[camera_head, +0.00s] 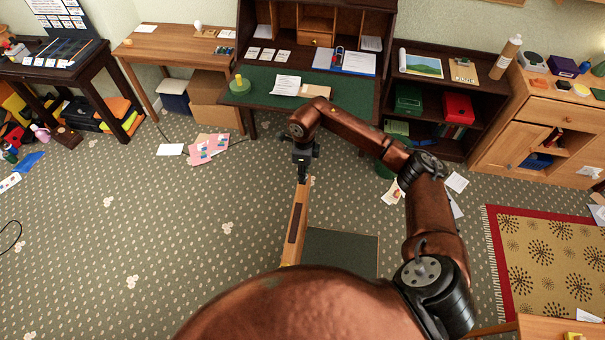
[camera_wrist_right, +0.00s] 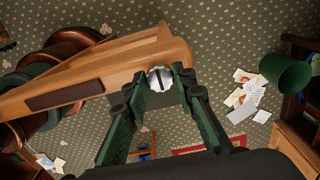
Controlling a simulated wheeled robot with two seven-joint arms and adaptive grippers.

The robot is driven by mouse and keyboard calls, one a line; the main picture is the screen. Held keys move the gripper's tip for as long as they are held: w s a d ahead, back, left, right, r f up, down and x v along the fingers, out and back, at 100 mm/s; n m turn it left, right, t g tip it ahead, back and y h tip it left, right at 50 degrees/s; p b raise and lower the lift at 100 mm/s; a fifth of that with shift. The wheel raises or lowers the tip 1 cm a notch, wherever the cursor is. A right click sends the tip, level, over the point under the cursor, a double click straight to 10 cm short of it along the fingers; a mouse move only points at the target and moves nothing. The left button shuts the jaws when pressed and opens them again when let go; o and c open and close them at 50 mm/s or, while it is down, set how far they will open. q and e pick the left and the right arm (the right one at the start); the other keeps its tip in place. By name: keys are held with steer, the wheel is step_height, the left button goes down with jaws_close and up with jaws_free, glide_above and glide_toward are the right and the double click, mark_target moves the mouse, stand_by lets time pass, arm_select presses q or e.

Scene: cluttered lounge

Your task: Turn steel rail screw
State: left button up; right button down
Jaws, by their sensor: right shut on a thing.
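The steel rail screw (camera_wrist_right: 159,77) has a round, slotted silver head and sits at the edge of a wooden rail (camera_wrist_right: 95,72) in the right wrist view. My right gripper (camera_wrist_right: 160,78) has its green fingertips on either side of the screw head and is shut on it. In the head view the right gripper (camera_head: 303,172) points down at the far end of the same rail (camera_head: 300,210), which has a dark inlaid strip. The screw is too small and covered to make out there. My left gripper is not in view.
A dark green panel (camera_head: 345,250) lies beside the rail. A desk with a green top (camera_head: 260,92) stands behind, with a dark shelf (camera_head: 460,105) to its right. Papers (camera_head: 208,148) lie on the carpet. A patterned rug (camera_head: 545,250) is at right. Open carpet lies left.

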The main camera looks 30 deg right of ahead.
steer(key=shift+w+r, duration=0.15)
steer(key=shift+w, duration=0.05)
steer(key=c, duration=1.9)
jaws_free()
steer(key=shift+c, duration=0.2)
steer(key=o, duration=0.3)
steer(key=shift+s, duration=0.1)
steer(key=shift+o, duration=0.2)
step_height(320, 180, up, 12)
step_height(320, 180, down, 12)
steer(key=shift+f, duration=0.15)
